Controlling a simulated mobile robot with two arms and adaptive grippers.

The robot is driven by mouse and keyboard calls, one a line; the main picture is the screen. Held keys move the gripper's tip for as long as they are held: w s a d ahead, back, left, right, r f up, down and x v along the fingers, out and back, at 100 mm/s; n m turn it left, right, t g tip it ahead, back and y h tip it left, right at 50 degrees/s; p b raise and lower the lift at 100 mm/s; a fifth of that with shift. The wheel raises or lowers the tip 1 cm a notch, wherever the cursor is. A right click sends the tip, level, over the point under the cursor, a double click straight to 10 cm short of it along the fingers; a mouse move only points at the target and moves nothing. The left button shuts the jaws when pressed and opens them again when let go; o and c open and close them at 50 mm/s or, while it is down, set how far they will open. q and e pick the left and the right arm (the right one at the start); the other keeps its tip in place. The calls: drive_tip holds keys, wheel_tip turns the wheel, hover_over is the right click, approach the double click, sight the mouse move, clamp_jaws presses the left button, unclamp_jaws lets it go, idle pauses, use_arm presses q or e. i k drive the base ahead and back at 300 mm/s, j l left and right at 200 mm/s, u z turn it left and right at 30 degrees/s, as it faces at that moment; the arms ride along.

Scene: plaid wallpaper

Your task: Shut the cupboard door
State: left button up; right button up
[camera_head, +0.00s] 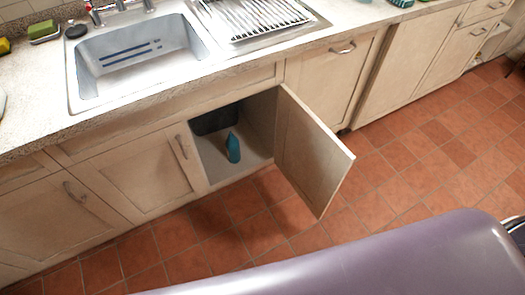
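The cupboard door (310,153) stands wide open under the counter. It is hinged on the right side of the opening and swings out over the floor. The open cupboard (257,145) holds a blue bottle (233,148) standing upright and a dark container (215,121) behind it. Neither of my grippers shows in the head view, so their state and place are hidden.
A sink (140,58) and a dish rack (258,17) are set in the counter above. A closed cupboard door (138,173) is left of the opening. The red tiled floor (400,170) around the open door is clear. My purple body fills the bottom.

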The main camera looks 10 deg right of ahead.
sight(312, 159)
drive_tip(key=i+l+u, duration=0.1)
drive_tip(key=l+u, duration=0.4)
drive_tip(key=l, duration=0.3)
drive_tip(key=l+u, duration=0.5)
drive_tip(key=l, duration=0.25)
drive_tip(key=k+l+u, duration=0.2)
drive_tip(key=l+u, duration=0.3)
drive_tip(key=l, duration=0.25)
drive_tip(key=k+l, duration=0.1)
drive_tip(key=l, duration=0.35)
drive_tip(key=k+l, duration=0.15)
drive_tip(key=l, duration=0.25)
drive_tip(key=k+l, duration=0.1)
drive_tip(key=l, duration=0.35)
